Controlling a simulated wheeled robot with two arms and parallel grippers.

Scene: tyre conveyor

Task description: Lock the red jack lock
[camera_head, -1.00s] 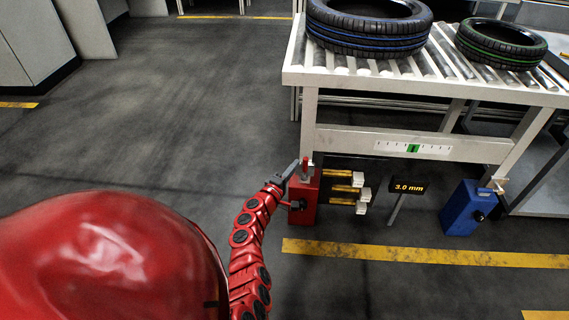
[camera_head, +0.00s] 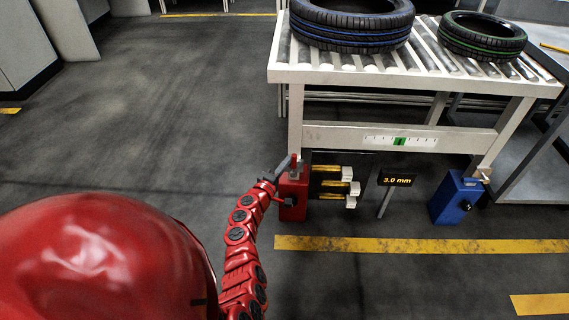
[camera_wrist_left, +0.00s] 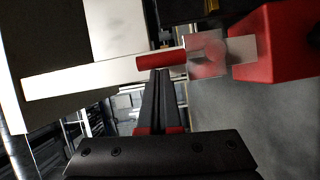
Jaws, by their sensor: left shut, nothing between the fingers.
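The red jack (camera_head: 294,197) stands on the floor under the left front leg of the conveyor table. Its small red lock handle (camera_head: 295,161) is at the top, beside the leg; it shows as a red cylinder in the left wrist view (camera_wrist_left: 161,62). My left gripper (camera_head: 287,163) is at the jack's upper left. In the left wrist view the fingers (camera_wrist_left: 160,76) are together and empty, with tips right by the red handle; I cannot tell if they touch it. The red jack body is also at the right there (camera_wrist_left: 283,45). My right gripper is out of view.
The conveyor table (camera_head: 315,77) carries a blue-striped tyre (camera_head: 352,28) and a green-striped tyre (camera_head: 482,38). A display (camera_head: 397,179) reads 3.0 mm. A level gauge (camera_head: 400,141) is on the crossbeam. A blue jack (camera_head: 456,198) stands right. Floor at left is clear.

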